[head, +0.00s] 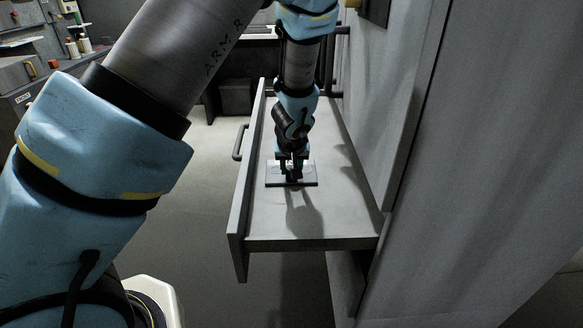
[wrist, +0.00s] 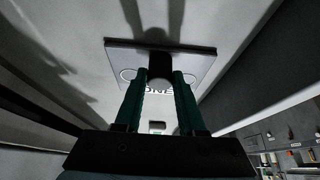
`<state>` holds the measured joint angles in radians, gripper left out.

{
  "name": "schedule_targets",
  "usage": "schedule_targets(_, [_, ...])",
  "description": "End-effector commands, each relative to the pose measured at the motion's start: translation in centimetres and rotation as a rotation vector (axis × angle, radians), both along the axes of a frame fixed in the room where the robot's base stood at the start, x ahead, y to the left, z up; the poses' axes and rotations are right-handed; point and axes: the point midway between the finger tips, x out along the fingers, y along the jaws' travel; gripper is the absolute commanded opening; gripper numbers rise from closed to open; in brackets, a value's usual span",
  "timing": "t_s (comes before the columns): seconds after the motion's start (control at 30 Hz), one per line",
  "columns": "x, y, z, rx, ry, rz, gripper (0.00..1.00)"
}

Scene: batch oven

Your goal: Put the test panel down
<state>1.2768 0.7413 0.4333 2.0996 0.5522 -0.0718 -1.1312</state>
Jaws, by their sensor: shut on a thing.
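The test panel (head: 308,178) is a small flat grey plate with a dark knob in its middle. It is inside the outline of the pulled-out drawer (head: 345,225), near the left wall, and looks level. I cannot tell whether it touches the drawer floor or is just above it. My gripper (head: 291,174) points down over the panel. In the wrist view my gripper's green fingers (wrist: 160,85) are shut on the knob. The panel (wrist: 200,62) shows behind the fingers with part of its lettering hidden.
The drawer has a raised left wall with a handle (head: 239,143) outside it. A tall grey cabinet side (head: 480,150) stands close on the right. The drawer floor in front of the panel is bare, with my arm's shadow on it. A bench with small items (head: 80,45) is at the back left.

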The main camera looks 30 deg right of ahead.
Motion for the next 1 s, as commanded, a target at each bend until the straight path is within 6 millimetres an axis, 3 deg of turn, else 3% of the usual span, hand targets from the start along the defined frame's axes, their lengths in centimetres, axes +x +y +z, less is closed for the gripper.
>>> schedule_targets(0.17, [0.0,0.0,-0.3,-0.001,-0.001,0.0,0.0])
schedule_targets(0.2, [0.0,0.0,-0.2,0.0,0.0,0.0,0.43])
schedule_targets(0.43, [0.0,0.0,-0.2,0.0,0.0,0.0,0.69])
schedule_targets(0.8, [-0.1,0.0,0.4,-0.002,0.0,0.0,0.69])
schedule_targets(1.0, [-1.3,0.5,2.7,-0.004,0.0,-0.001,0.69])
